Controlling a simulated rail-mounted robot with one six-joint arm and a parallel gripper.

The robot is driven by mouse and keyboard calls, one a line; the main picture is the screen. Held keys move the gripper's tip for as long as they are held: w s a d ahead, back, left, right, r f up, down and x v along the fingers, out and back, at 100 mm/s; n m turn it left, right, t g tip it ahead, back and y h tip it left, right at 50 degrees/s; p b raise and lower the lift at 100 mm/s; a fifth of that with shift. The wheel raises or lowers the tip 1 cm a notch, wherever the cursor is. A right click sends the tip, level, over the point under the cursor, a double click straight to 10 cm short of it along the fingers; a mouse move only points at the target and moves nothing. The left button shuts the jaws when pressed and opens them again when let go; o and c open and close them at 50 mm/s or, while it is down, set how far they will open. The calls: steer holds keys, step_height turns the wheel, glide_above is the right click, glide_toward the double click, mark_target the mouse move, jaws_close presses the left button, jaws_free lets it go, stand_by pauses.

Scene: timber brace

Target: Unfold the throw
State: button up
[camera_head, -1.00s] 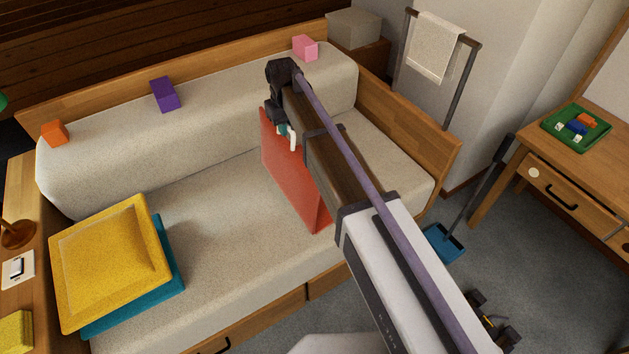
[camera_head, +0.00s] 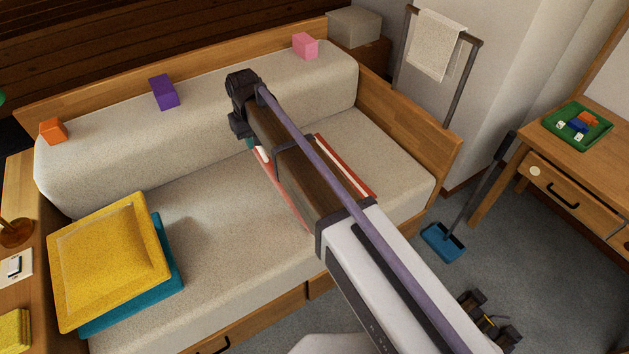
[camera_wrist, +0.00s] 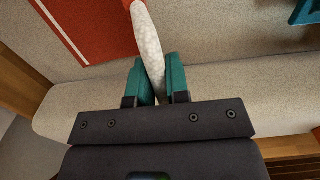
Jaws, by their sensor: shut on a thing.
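The throw is red with a white band. In the head view a strip of the throw (camera_head: 284,193) shows left of my arm, and another part with a white stripe lies on the seat right of it; my arm hides the middle. In the wrist view the throw (camera_wrist: 95,28) lies on the seat cushion, with a white stripe. My gripper (camera_wrist: 155,64) has teal fingers shut on a whitish edge of the throw, which runs up into red. In the head view my gripper (camera_head: 254,149) is mostly hidden under the wrist, over the sofa seat.
A yellow cushion (camera_head: 108,250) lies on a teal cushion (camera_head: 172,283) at the seat's left end. Orange (camera_head: 53,131), purple (camera_head: 164,92) and pink (camera_head: 305,45) blocks sit along the backrest. The seat between the cushions and throw is clear.

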steer(key=s+a+f+b, duration=0.1)
steer(key=a, duration=0.1)
steer(key=s+a+f+b, duration=0.2)
steer(key=a, duration=0.1)
steer(key=shift+s+a, duration=0.15)
steer(key=shift+a, duration=0.2)
steer(key=shift+s+a, duration=0.25)
steer(key=shift+a, duration=0.1)
steer(key=o, duration=1.8)
steer(key=shift+r+p, duration=1.3)
step_height(320, 180, up, 7)
steer(key=p, duration=0.7)
stand_by(1.3)
